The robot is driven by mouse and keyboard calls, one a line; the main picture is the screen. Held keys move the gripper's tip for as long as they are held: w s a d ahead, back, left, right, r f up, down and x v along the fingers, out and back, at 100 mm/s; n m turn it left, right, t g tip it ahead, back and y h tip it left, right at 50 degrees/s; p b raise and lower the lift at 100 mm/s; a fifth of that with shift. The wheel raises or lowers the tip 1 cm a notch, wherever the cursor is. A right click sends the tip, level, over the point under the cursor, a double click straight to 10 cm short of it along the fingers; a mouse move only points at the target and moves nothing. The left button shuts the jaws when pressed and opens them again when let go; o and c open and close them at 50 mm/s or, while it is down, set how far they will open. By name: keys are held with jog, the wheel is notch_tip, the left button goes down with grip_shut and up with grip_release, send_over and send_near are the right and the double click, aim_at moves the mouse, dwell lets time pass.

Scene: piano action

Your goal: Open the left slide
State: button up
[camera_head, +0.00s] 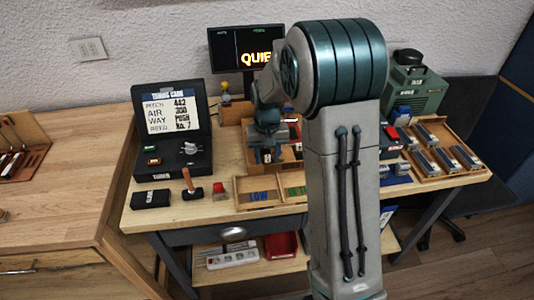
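I cannot pick out a part that is clearly the left slide in this view. My arm stands in front of the workbench (150,219) and hides much of its right half. My gripper (268,158) points down over the middle of the bench, above or beside a wooden box (290,154). Its fingers are small and dark here, and I cannot tell whether they are open or shut. What lies directly under it is partly hidden.
A black case with a "TUNERS CARD" (172,114) stands at left, with a wooden-handled tool (189,185) before it. A wooden tray marked "LOW" (258,196) lies in front. A green machine (418,85) and a parts tray (440,147) are at right. A monitor (232,50) stands behind.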

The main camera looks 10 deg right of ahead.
jog(key=shift+w+d+r, duration=0.1)
jog(key=shift+r, duration=0.35)
notch_tip(320, 180, up, 13)
dwell(0.4)
jog(key=s+f+t, duration=0.2)
jog(key=s+t, duration=0.1)
jog(key=s, duration=2)
jog(key=shift+s+d+f+n, duration=0.25)
jog(key=shift+s+d+n, duration=0.05)
jog(key=shift+s+d, duration=0.1)
